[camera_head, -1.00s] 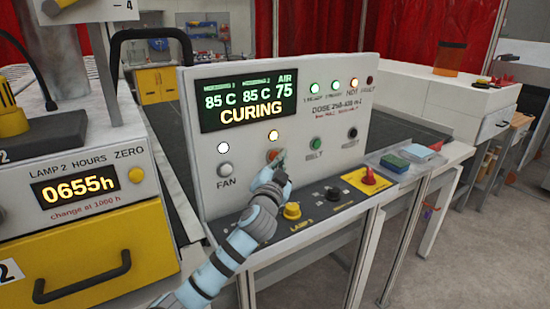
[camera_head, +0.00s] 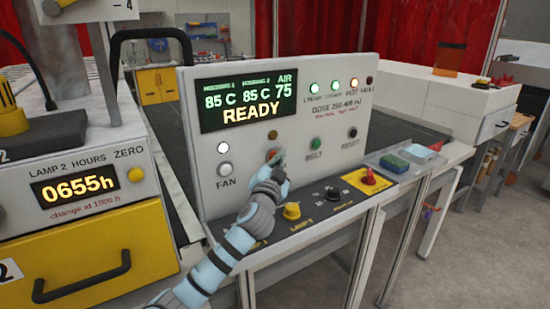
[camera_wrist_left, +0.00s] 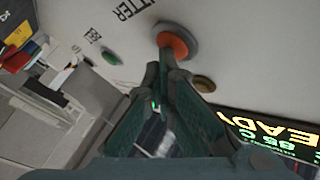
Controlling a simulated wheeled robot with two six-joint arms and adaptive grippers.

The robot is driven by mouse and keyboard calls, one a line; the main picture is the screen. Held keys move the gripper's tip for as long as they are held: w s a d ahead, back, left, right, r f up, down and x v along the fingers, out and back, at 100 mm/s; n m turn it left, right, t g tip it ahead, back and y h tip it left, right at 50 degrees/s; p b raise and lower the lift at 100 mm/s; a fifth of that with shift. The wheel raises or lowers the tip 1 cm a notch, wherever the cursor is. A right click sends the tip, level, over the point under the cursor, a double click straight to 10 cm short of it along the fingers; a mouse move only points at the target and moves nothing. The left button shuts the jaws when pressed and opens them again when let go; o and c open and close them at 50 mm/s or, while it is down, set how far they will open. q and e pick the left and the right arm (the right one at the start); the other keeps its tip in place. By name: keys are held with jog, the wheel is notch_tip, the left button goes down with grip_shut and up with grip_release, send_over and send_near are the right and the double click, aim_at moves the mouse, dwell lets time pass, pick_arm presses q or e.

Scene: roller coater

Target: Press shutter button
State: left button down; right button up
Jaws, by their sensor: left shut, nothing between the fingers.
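The shutter button is a round orange-red button (camera_head: 272,154) on the white control panel (camera_head: 365,100), below a small unlit lamp (camera_head: 272,134). My left gripper (camera_head: 278,160) is at its lower right and partly covers it. In the left wrist view the orange-red button (camera_wrist_left: 177,42) shows in a grey ring, with part of the word "SHUTTER" beside it. The closed fingertips of my left gripper (camera_wrist_left: 160,58) are just by the button's edge; I cannot tell whether they touch. The display (camera_head: 248,105) reads "READY". My right gripper is not in view.
A white FAN button (camera_head: 225,169), a green BELT button (camera_head: 315,143) and a dark RESET button (camera_head: 352,132) share the panel. Below are a yellow knob (camera_head: 292,211), a black knob (camera_head: 332,193) and a red switch on a yellow plate (camera_head: 368,177).

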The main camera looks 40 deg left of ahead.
pick_arm(q)
jog(key=shift+d, duration=0.15)
jog(key=shift+s+d, duration=0.25)
jog(key=shift+d, duration=0.35)
jog(key=shift+d, duration=0.1)
jog(key=d, duration=0.1)
jog(key=s+d+p, duration=0.1)
jog(key=d, duration=0.2)
jog(key=shift+s+d+p, duration=0.25)
jog(key=shift+d+p, duration=0.05)
jog(key=shift+f, duration=0.1)
dwell(0.6)
